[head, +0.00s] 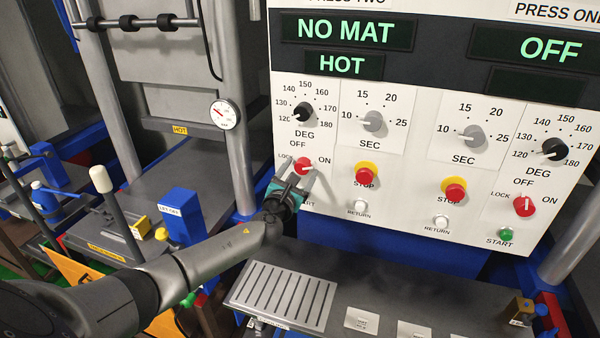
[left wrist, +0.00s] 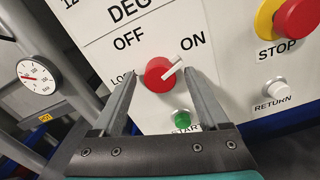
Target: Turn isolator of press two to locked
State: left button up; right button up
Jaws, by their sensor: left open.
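The press two isolator is a round red knob with a white pointer on the left half of the white panel. It shows in the head view (head: 303,166) and in the left wrist view (left wrist: 158,75). Its pointer aims up and right toward the ON label (left wrist: 192,41). The LOCK label (left wrist: 122,79) is left of the knob, partly hidden by a finger. My left gripper (head: 296,175) is open, its fingers on either side of the knob (left wrist: 160,82). I cannot tell whether they touch it. My right gripper is not in view.
A green start button (left wrist: 182,118) sits just below the knob. A red stop button (head: 367,175) on yellow and a white return button (head: 361,207) are to the right. Press one has its own red isolator (head: 524,206). A grey shelf (head: 390,285) lies below the panel.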

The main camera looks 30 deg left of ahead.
pick_arm(q)
jog(key=shift+w, duration=0.1)
grip_shut()
dwell(0.7)
